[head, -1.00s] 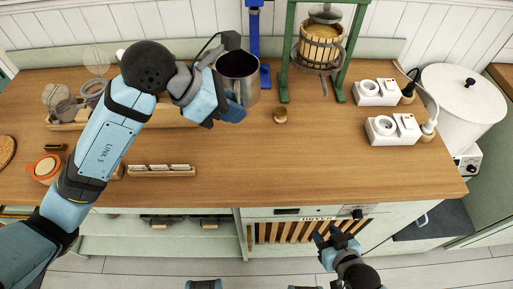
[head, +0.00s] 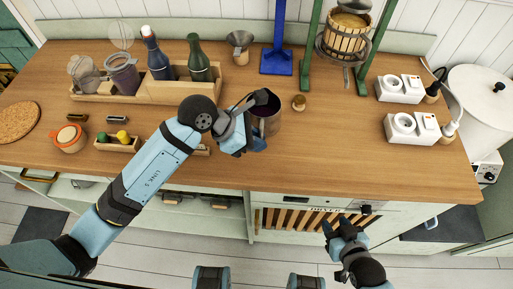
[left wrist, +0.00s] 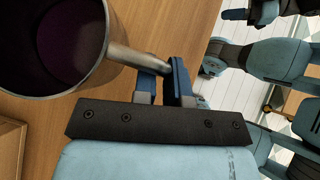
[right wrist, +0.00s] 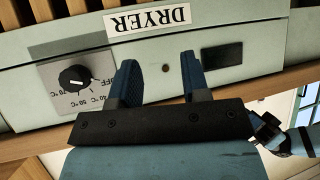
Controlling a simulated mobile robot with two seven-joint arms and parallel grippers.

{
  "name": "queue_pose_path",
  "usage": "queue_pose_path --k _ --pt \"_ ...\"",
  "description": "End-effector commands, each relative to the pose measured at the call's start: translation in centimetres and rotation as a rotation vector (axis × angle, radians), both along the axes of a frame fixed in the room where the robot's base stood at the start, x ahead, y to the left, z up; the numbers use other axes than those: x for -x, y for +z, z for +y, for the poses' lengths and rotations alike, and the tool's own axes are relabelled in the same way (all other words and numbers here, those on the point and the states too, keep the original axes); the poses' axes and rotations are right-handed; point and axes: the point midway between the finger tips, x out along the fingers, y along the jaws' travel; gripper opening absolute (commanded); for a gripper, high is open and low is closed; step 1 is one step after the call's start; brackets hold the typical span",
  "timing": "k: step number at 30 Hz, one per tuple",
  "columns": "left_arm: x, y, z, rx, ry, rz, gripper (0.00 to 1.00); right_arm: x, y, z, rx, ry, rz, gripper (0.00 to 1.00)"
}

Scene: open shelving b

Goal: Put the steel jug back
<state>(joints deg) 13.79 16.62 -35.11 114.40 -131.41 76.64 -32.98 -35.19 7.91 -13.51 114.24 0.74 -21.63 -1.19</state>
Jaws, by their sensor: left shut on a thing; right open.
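The steel jug (head: 268,124) is upright, or nearly so, in front of the blue stand, over the middle of the wooden counter. Dark purple contents show inside it. My left gripper (left wrist: 168,80) is shut on the jug's handle, and the jug's open mouth (left wrist: 60,40) fills the upper left of the left wrist view. I cannot tell whether the jug's base touches the counter. My right gripper (right wrist: 160,80) is open and empty in front of the dryer panel, below the counter edge; it also shows in the head view (head: 336,226).
A wooden rack (head: 150,92) with bottles and jars stands at the back left, a funnel (head: 240,48) beside it. White sockets (head: 410,128) stand right. Counter right of the jug is clear.

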Motion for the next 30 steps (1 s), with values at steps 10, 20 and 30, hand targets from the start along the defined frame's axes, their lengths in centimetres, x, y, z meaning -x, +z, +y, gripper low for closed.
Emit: queue_pose_path --k 10,20,30 --pt "0.0 -3.5 0.0 0.003 0.003 0.002 0.0 0.0 0.2 0.0 0.001 -0.001 0.0 0.43" --pt "0.0 -4.5 0.0 0.002 0.001 -0.002 0.0 0.0 0.2 -0.1 0.002 0.0 0.001 0.43" --pt "0.0 -4.8 0.0 0.0 0.001 0.001 0.38 0.0 -0.1 -0.1 0.002 -0.001 0.001 0.43"
